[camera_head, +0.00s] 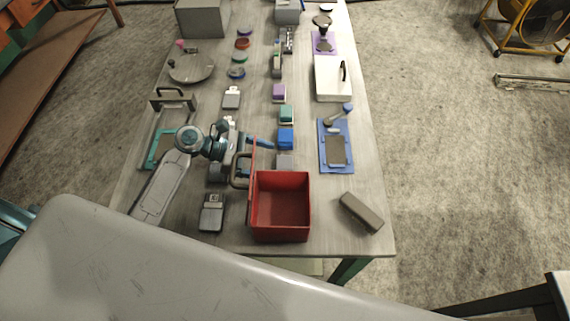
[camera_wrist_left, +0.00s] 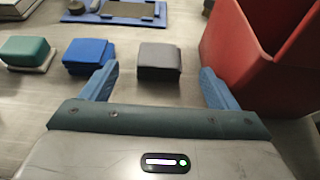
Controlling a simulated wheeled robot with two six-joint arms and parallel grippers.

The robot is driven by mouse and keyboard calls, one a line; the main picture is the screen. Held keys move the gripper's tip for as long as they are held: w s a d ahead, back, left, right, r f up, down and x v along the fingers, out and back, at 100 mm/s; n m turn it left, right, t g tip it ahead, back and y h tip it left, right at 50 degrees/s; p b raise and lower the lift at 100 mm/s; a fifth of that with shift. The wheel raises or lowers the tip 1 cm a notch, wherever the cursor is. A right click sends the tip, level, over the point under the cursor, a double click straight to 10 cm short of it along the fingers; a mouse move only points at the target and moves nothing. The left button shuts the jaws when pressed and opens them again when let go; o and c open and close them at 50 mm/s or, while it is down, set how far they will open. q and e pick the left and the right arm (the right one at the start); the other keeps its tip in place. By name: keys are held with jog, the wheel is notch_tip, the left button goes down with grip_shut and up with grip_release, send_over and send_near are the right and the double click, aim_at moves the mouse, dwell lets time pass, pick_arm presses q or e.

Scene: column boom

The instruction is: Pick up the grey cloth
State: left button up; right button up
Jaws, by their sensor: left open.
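The grey cloth (camera_head: 285,161), a small folded square, lies on the table behind the red box. In the left wrist view the grey cloth (camera_wrist_left: 160,61) sits ahead of my left gripper (camera_wrist_left: 158,74), between the lines of its two blue fingers. The fingers are spread wide, with nothing held between them. In the head view my left gripper (camera_head: 262,152) is just left of the grey cloth. My right gripper is not in view.
A red box (camera_head: 281,236) stands close in front of the cloth; its wall (camera_wrist_left: 265,60) rises beside the right finger. A blue folded cloth (camera_wrist_left: 90,53) and a teal one (camera_wrist_left: 24,50) lie to the left. A blue tray (camera_head: 324,160) lies right of the cloth.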

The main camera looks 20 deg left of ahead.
aim_at(279, 163)
pick_arm(q)
jog(key=shift+p+x, duration=0.65)
jog(key=shift+x, duration=2.3)
jog(key=c, duration=1.1)
